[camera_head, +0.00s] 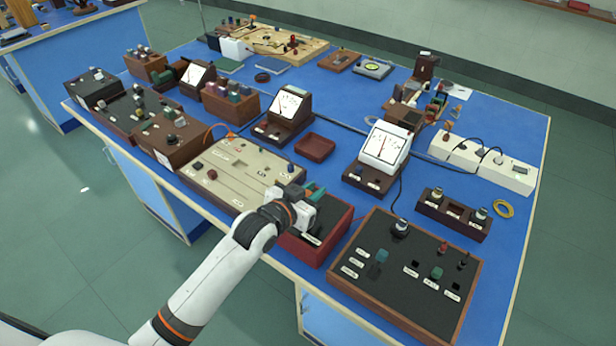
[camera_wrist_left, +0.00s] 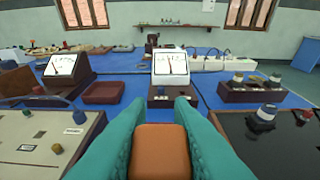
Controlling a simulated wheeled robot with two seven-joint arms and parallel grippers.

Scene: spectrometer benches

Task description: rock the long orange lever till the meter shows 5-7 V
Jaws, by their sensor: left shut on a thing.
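My left gripper (camera_head: 316,191) reaches in from the lower left, over a dark red box with a black top (camera_head: 336,232). In the left wrist view its two teal fingers (camera_wrist_left: 160,140) are shut on the orange lever (camera_wrist_left: 160,152), one on each side. In the head view the gripper hides the lever. A white-faced meter (camera_head: 385,143) stands behind the box; in the left wrist view this meter (camera_wrist_left: 170,64) is straight ahead. Its red needle looks near upright, but the scale numbers are too small to read. My right gripper is not in view.
A second meter (camera_head: 289,102) stands further left, beside an empty dark red tray (camera_head: 315,147). A beige panel (camera_head: 235,170) lies left of the box. A black-topped panel with knobs (camera_head: 420,265) lies at right. Bare blue bench (camera_head: 500,240) shows at far right.

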